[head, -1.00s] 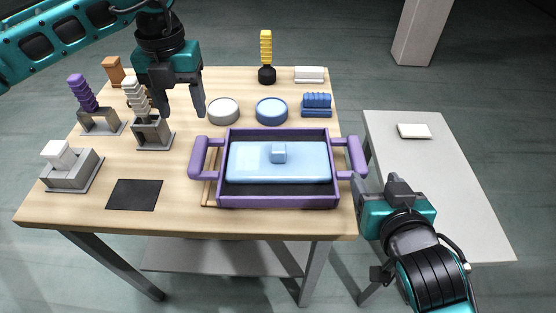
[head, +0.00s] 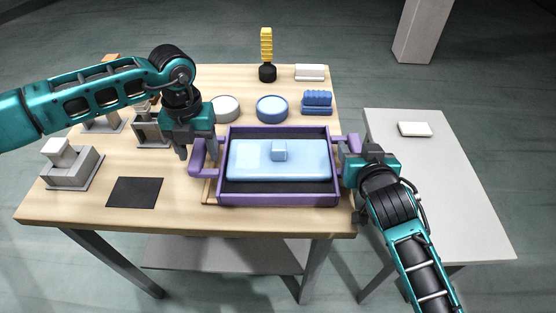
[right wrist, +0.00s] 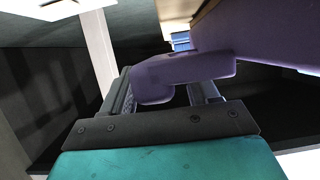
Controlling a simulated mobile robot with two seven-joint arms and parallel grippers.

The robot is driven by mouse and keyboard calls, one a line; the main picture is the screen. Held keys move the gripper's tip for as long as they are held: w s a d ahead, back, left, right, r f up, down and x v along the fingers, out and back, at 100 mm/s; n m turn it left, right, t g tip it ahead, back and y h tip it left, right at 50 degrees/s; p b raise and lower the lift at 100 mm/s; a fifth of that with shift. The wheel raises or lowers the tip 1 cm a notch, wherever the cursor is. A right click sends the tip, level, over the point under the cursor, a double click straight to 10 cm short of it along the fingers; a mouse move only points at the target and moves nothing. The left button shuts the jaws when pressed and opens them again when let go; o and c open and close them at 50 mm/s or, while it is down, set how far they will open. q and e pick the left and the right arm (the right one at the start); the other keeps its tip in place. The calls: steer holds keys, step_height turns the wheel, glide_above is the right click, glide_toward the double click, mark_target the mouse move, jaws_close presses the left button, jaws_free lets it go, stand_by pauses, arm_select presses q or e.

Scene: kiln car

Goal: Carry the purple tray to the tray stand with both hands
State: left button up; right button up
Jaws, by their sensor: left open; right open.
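The purple tray (head: 278,199) lies on the wooden table with a light blue block (head: 250,165) with a small knob inside it. It has a purple handle at each short side. My left gripper (head: 198,153) is open at the left handle (head: 197,158), partly covering it. My right gripper (head: 347,152) is open at the right handle, which it mostly hides. In the right wrist view the right handle (right wrist: 160,78) lies between the open fingers (right wrist: 165,95). A low light-grey table (head: 440,185) at the right may be the tray stand; I cannot tell.
A white block (head: 415,129) lies on the grey table. Round tins (head: 272,108), a blue ridged block (head: 317,102) and a yellow-handled tool (head: 266,55) stand behind the tray. Grey fixtures (head: 72,165) and a dark mat (head: 134,192) are at the left.

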arm_select(q)
steer(key=shift+f, duration=0.2)
arm_select(e)
steer(key=shift+w+f, duration=0.1)
steer(key=shift+w, duration=0.05)
arm_select(q)
steer(key=shift+c, duration=0.4)
arm_select(e)
steer(key=shift+c, duration=0.4)
arm_select(q)
jaws_close()
arm_select(e)
jaws_close()
arm_select(q)
steer(key=shift+w+r, duration=0.1)
steer(key=shift+r, duration=0.15)
arm_select(e)
steer(key=shift+r, duration=0.25)
